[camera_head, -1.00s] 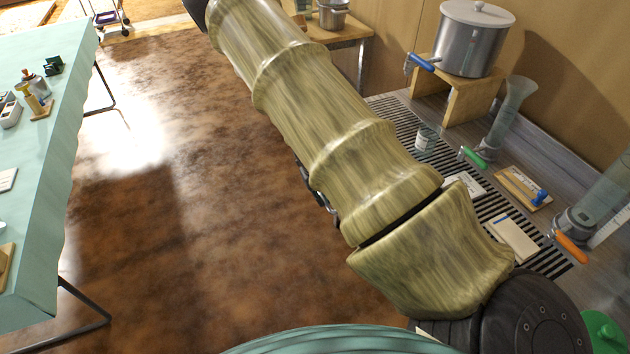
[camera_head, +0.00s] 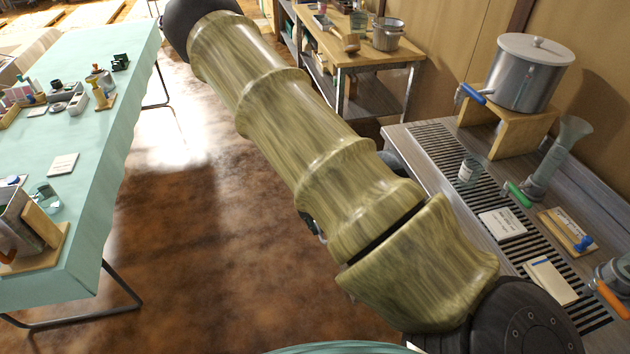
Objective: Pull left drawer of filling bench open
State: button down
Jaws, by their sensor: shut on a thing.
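The filling bench (camera_head: 410,140) is the grey wood-topped bench at the right, with a slotted drain strip along its front. Its front face and drawers are hidden behind my pale banded arm, so I cannot see the left drawer or how far it is open. A small dark grey piece shows beside the bench's far front corner, and a small dark part shows at the arm's left edge; I cannot tell what either is. My gripper is hidden behind the arm, and so is anything in it.
On the bench stand a steel pot (camera_head: 530,72) on a wooden stand, a glass jar (camera_head: 469,170), tubes with coloured valves and a white card (camera_head: 502,224). A teal-covered table (camera_head: 100,185) stands left. Another wooden table (camera_head: 372,60) stands behind. Brown floor between is clear.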

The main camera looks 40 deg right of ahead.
jog(key=c, duration=1.5)
grip_release()
jog(key=shift+o, duration=0.2)
notch_tip(320, 180, up, 12)
jog(key=w+a, duration=0.1)
jog(key=a, duration=0.1)
jog(key=shift+a+f, duration=0.1)
jog(key=shift+f, duration=0.05)
